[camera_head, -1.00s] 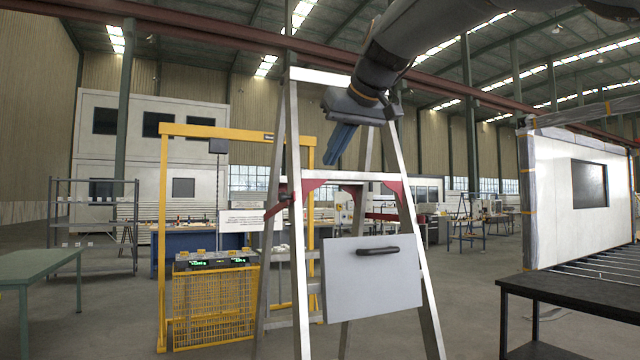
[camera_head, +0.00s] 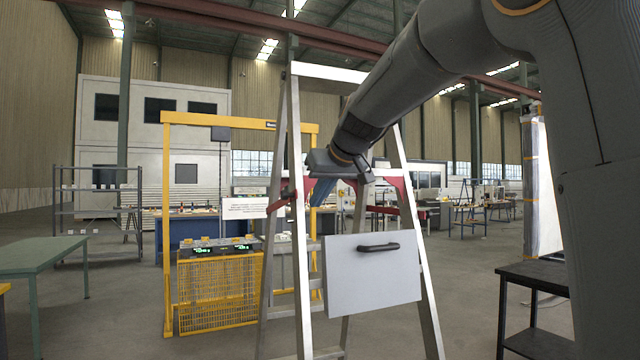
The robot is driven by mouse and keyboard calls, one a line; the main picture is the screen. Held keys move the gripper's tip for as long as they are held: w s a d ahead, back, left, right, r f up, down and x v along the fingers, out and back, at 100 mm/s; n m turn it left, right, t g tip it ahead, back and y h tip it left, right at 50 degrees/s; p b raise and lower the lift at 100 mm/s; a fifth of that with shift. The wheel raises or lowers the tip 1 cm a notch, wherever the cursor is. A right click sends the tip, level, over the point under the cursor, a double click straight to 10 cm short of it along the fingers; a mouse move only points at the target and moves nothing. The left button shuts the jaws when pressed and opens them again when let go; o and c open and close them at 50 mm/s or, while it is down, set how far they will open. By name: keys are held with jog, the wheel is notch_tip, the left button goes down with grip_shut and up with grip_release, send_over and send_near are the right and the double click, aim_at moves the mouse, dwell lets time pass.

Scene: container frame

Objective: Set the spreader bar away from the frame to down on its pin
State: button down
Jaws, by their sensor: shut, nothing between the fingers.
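The aluminium A-frame (camera_head: 293,120) stands upright in the middle of the head view, its legs spread. A red spreader bar (camera_head: 281,203) shows at its left leg, sloping down to the left from a dark pivot. Another red bar (camera_head: 398,184) shows at the right side, partly behind the leg. My gripper (camera_head: 318,197) reaches in from the upper right, between the legs at crossbar height. The pin is not clear.
A grey panel with a black handle (camera_head: 372,276) is on the front of the frame. A yellow gantry with a mesh basket (camera_head: 222,290) stands behind left. A dark table (camera_head: 540,275) is at right, a green table (camera_head: 40,254) at left. Open floor lies between.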

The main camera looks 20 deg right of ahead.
jog(key=shift+f, duration=0.15)
jog(key=shift+s+f+b, duration=0.1)
jog(key=shift+f+b, duration=0.7)
jog(key=shift+r, duration=0.1)
dwell(0.9)
